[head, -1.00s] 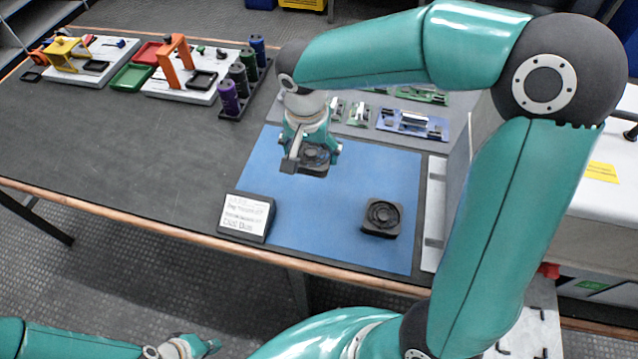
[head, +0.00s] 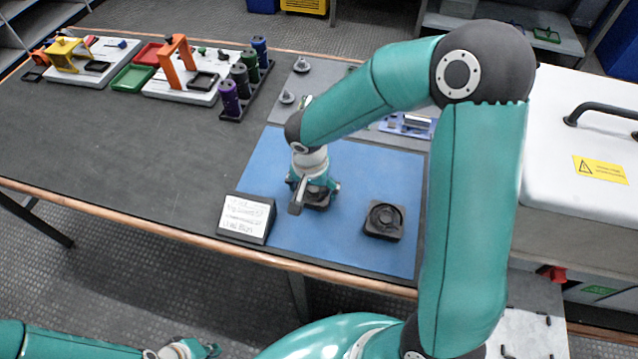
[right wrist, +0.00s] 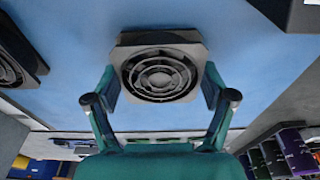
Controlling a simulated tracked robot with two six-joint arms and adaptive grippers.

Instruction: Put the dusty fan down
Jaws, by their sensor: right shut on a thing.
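A dark square fan (head: 316,203) is between the fingers of my right gripper (head: 315,190), low over the blue mat (head: 345,165). In the right wrist view the fan (right wrist: 160,76) lies face toward the camera, with a finger on each side. I cannot tell whether its underside touches the mat. A second dark fan (head: 384,221) lies flat on the mat to the right. It also shows at the left edge of the right wrist view (right wrist: 12,68). My left gripper (head: 200,348) is at the bottom left, off the table; its jaw opening is unclear.
A sign (head: 246,217) stands at the mat's front left, close to the held fan. A rack of coloured cylinders (head: 240,100) and white fixture boards stand further left. A white machine (head: 575,140) is at the right. The mat between the fans is clear.

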